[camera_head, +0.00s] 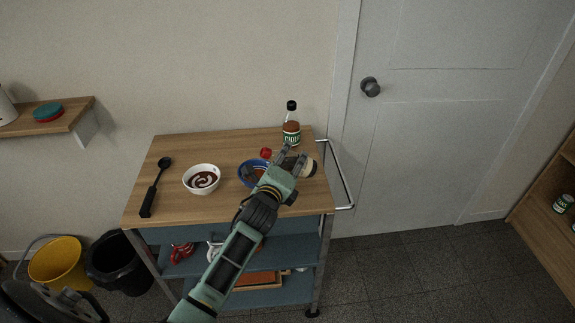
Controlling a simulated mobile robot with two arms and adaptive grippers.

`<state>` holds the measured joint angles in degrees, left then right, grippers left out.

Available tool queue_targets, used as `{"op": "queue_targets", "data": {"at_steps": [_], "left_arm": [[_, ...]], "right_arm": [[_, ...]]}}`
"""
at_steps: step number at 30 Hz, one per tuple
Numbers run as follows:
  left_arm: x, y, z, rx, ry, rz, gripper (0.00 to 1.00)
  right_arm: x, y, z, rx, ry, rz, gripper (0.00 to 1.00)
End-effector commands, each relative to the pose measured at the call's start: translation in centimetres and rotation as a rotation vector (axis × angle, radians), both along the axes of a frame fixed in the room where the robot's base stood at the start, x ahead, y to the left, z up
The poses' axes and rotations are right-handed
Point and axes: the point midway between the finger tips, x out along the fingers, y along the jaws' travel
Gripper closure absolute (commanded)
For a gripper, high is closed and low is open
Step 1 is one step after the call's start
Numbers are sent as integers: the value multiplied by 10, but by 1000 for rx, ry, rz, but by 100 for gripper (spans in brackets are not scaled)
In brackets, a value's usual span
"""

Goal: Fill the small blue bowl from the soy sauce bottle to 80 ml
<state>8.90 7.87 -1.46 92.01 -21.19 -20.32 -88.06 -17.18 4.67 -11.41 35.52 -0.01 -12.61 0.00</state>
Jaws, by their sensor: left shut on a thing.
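The small blue bowl (243,176) stands on the wooden top of the cart. Its inside looks dark brown, but the arm and gripper hide part of it, so I cannot read the level. My left gripper (287,162) is above and just right of the bowl. It is shut on a bottle, apparently the soy sauce bottle (310,170), which is tipped far over. The bottle's red cap end points left above the bowl's back edge, and its pale end shows right of the gripper. The gripper hides its middle. I cannot make out a stream. My right gripper is not in view.
A white bowl (202,189) of brown and white contents and a black ladle (151,193) are to the left. A metal rail (344,184) edges the cart's right side.

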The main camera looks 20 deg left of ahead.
Motion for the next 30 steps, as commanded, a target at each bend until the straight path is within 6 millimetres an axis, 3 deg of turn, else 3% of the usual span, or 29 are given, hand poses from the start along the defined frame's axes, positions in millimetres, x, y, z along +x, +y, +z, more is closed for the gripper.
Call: {"op": "queue_targets", "data": {"at_steps": [14, 22, 30], "left_arm": [[3, -4, -13, -160, -98, -1, 97], [3, -4, 8, -340, -203, 0, 97], [3, -4, 11, -356, -212, -1, 97]], "right_arm": [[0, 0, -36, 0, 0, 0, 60], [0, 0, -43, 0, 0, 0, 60], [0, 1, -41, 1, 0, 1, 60]]}}
